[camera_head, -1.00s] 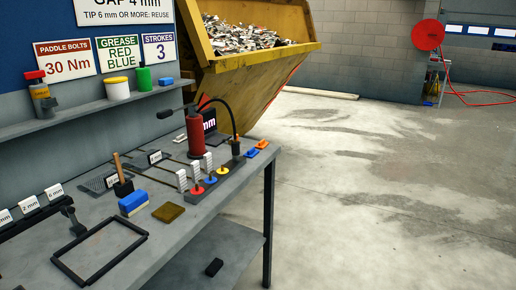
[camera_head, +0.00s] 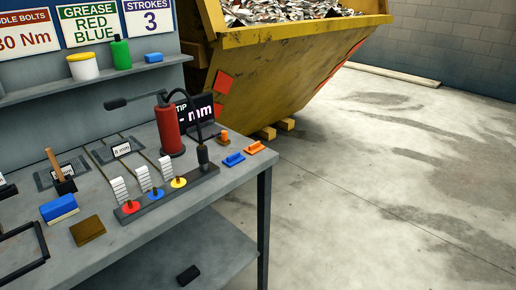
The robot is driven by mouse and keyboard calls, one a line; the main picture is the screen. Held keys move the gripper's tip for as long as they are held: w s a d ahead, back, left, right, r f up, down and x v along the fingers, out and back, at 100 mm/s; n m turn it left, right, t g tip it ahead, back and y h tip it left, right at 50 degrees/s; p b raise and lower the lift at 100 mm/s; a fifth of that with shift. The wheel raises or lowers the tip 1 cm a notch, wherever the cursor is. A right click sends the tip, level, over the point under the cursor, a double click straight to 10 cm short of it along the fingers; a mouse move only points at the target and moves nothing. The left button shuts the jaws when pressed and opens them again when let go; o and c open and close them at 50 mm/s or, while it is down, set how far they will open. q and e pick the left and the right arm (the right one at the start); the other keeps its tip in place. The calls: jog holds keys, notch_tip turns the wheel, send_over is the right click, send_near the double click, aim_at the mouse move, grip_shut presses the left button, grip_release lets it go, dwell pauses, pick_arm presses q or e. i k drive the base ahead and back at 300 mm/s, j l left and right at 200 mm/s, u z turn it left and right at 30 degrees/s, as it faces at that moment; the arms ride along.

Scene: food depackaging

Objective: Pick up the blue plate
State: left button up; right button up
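A small blue plate-like piece with a raised part (camera_head: 232,159) lies on the workbench (camera_head: 215,192) near its right end. An orange piece of similar shape (camera_head: 255,148) lies just to its right. Another blue thing, a small disc (camera_head: 156,194), sits on a dark bar between a red disc (camera_head: 130,207) and a yellow disc (camera_head: 178,182). I cannot tell for certain which blue thing is the plate. Neither of my grippers is in view.
A red cylinder with a black hose (camera_head: 170,130) stands behind the bar. A blue block (camera_head: 58,207) and a brown pad (camera_head: 87,230) lie at left. A yellow skip (camera_head: 290,60) stands behind the bench. The floor at right is clear.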

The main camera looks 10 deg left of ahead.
aim_at(231, 160)
jog(key=i+l, duration=0.35)
jog(key=l, duration=0.25)
jog(key=i+l+u, duration=0.1)
jog(key=l, duration=0.25)
jog(key=i+l, duration=0.25)
